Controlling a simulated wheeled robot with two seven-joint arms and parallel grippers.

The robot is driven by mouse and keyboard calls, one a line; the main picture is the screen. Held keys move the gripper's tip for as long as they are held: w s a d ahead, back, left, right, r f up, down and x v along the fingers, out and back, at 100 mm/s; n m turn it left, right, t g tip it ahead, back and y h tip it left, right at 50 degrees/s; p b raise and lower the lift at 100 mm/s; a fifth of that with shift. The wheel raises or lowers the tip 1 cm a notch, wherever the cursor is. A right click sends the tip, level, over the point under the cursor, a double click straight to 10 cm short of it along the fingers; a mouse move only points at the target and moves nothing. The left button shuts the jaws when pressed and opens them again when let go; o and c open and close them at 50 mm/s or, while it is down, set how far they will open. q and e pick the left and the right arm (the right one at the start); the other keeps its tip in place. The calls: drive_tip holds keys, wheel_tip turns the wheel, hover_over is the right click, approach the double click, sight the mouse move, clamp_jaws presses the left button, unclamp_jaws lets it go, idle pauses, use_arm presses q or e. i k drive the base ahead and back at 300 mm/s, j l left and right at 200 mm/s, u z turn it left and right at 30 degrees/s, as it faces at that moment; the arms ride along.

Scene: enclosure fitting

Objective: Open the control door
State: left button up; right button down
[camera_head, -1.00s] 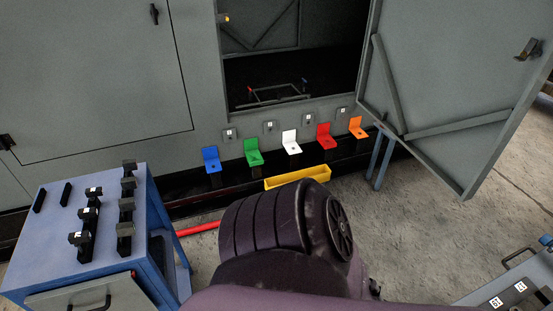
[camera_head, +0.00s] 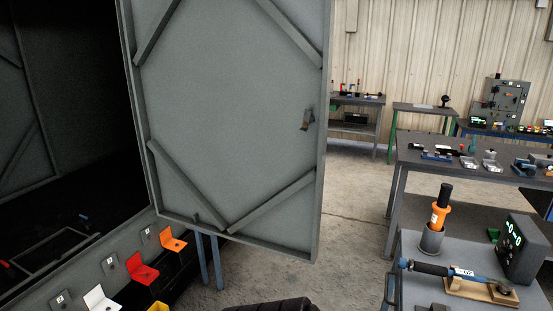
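A grey enclosure door (camera_head: 225,110) stands wide open in the head view, showing its inner side with diagonal braces. A dark latch handle (camera_head: 307,120) sits near its right edge. To its left, the enclosure opening is dark inside, with a thin frame (camera_head: 55,250) on its floor. I cannot tell whether this door is the control door. The closed door panel seen earlier is out of view. Neither gripper is in view; only a dark part of my arm shows at the bottom edge.
Orange (camera_head: 172,240), red (camera_head: 142,269) and white (camera_head: 98,299) brackets line the enclosure's lower edge. At right, a cart (camera_head: 410,262) holds an orange-bodied tool (camera_head: 439,212), a torque wrench (camera_head: 440,270) and a display box (camera_head: 522,250). Concrete floor (camera_head: 345,235) is clear between door and cart.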

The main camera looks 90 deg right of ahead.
sight(222, 90)
drive_tip(key=i+l+z, duration=0.15)
drive_tip(key=z, duration=0.25)
drive_tip(key=i+l+z, duration=0.15)
drive_tip(key=z, duration=0.3)
drive_tip(key=i+l+z, duration=0.2)
drive_tip(key=z, duration=0.2)
drive_tip(key=i+z, duration=0.25)
drive_tip(key=z, duration=0.2)
drive_tip(key=i+z, duration=0.2)
drive_tip(key=z, duration=0.2)
drive_tip(key=i+j+z, duration=0.1)
drive_tip(key=z, duration=0.35)
drive_tip(key=i, duration=0.1)
